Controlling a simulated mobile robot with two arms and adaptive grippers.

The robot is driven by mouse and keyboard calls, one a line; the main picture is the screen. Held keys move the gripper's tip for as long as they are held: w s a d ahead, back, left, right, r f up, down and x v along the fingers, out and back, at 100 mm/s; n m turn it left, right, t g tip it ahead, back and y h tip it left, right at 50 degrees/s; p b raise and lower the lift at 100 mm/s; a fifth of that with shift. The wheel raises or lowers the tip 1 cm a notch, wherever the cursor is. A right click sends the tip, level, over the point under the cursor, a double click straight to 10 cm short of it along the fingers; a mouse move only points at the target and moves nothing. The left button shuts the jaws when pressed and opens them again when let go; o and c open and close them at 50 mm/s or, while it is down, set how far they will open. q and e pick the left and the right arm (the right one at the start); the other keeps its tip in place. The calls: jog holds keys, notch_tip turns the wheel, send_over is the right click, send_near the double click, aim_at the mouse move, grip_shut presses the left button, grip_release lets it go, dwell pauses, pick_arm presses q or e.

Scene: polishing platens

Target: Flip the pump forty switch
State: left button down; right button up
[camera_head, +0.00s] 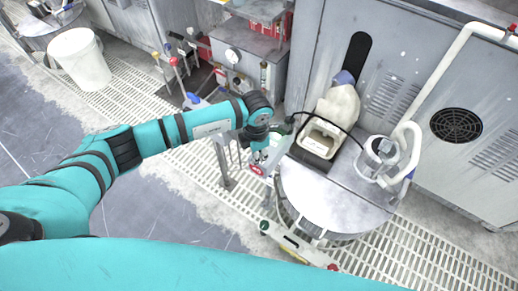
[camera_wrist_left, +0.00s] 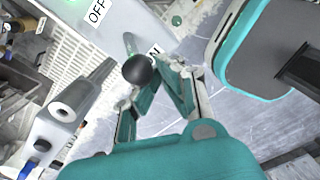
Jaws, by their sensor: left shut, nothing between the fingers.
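The switch panel (camera_wrist_left: 122,22) is a pale grey box with OFF and ON labels, the ON label partly hidden. The switch is a lever with a round black knob (camera_wrist_left: 137,69), and it leans toward the ON label in the left wrist view. In the head view the panel (camera_head: 272,152) is small and partly covered by my gripper. My left gripper (camera_head: 262,152) is shut and empty beside it. In the left wrist view its fingers (camera_wrist_left: 168,75) are just right of the knob; I cannot tell whether they touch it. My right gripper is not in view.
A round platen machine (camera_head: 335,200) stands right of the panel, with a beige bottle-like part (camera_head: 338,105) and a hose on top. A white bucket (camera_head: 80,60) stands at upper left. Grey cabinets line the back. Open floor lies at left.

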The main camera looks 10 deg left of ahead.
pick_arm(q)
notch_tip(320, 180, up, 3)
jog(key=shift+r+p, duration=0.15)
jog(key=shift+p, duration=0.85)
notch_tip(320, 180, up, 3)
jog(key=shift+r+p, duration=0.1)
jog(key=shift+p, duration=1)
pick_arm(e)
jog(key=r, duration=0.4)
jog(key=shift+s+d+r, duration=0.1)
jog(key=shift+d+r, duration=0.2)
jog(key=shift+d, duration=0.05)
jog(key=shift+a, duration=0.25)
